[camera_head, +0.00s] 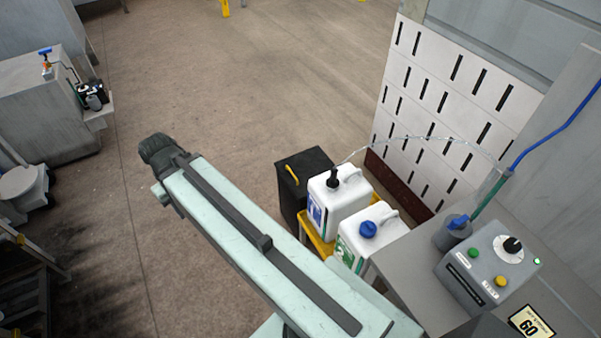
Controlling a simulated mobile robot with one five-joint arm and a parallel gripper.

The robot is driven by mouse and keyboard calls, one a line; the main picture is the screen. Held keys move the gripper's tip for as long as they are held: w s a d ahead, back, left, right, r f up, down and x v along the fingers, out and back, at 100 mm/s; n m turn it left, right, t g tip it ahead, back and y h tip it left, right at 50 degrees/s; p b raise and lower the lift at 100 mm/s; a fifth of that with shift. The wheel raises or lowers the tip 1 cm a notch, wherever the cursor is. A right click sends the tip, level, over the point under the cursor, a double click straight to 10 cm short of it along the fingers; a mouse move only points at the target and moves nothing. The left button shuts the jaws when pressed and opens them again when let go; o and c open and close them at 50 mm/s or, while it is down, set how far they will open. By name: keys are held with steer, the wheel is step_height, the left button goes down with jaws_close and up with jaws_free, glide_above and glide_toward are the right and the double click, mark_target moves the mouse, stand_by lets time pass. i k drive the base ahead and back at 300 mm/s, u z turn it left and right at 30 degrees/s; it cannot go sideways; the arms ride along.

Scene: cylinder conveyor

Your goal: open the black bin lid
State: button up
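The black bin (287,205) stands on the floor right of the middle of the view, behind two white canisters. Its dark lid (308,164) lies flat on top and looks shut. A yellow handle (292,175) is on the lid's left part. My pale green arm reaches from the lower right up to the left, ending left of the bin and apart from it in the picture. My gripper is not clearly visible; only the dark end of the arm shows. The bin's lower part is hidden behind my arm and the canisters.
A white canister with a black cap (338,193) and one with a blue cap (370,237) stand on a yellow stand (318,243) beside the bin. A grey bench (424,270) with a control box (490,268) is at right. The floor (230,90) left of the bin is clear.

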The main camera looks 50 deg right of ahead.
mark_target(295, 170)
steer(key=u, duration=0.15)
steer(key=i, duration=0.95)
steer(key=z, duration=0.1)
